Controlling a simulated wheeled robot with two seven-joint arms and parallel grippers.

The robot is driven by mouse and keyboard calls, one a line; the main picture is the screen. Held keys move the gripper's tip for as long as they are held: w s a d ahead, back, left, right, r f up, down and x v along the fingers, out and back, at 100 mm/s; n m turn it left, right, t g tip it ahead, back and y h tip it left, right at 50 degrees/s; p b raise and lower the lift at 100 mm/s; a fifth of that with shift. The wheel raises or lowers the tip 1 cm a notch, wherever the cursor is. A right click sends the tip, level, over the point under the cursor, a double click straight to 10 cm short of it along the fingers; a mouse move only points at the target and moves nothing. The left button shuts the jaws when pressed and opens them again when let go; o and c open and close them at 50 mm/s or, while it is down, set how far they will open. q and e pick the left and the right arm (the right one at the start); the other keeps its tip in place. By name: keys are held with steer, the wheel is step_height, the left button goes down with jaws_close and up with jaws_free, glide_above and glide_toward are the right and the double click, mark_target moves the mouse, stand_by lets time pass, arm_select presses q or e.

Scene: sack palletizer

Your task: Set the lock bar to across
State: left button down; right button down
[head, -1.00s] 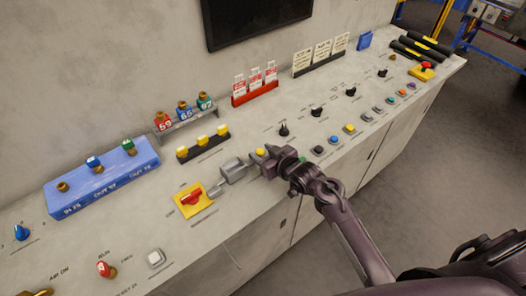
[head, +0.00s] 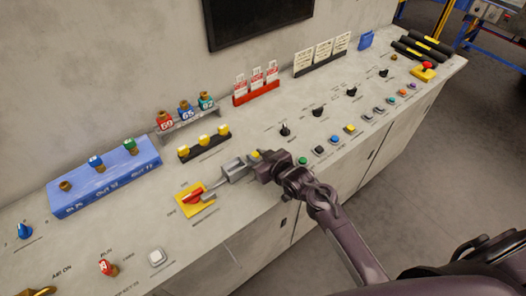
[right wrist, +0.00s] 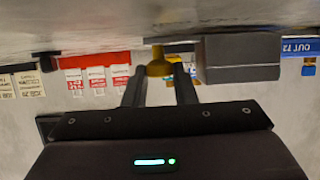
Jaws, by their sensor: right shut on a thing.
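The lock bar is a grey bar with a yellow knob (head: 255,154), running through a grey housing (head: 234,168) on the console top. Its thin left end (head: 209,196) reaches the edge of the red rotary handle (head: 194,197) on a yellow plate; whether it touches the handle I cannot tell. My right gripper (head: 257,157) is shut on the yellow knob, just right of the housing. In the right wrist view the knob (right wrist: 160,64) sits between the two fingers, beside the grey housing (right wrist: 238,57). My left gripper is not in view.
A row of coloured push buttons (head: 350,129) lies right of my gripper. Behind are a holder with yellow pieces (head: 204,140), a red rack of tags (head: 256,93) and a blue block (head: 105,179) on the left. The console's front edge is near my right arm.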

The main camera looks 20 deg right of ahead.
steer(key=c, duration=1.2)
jaws_free()
steer(key=shift+a, duration=0.25)
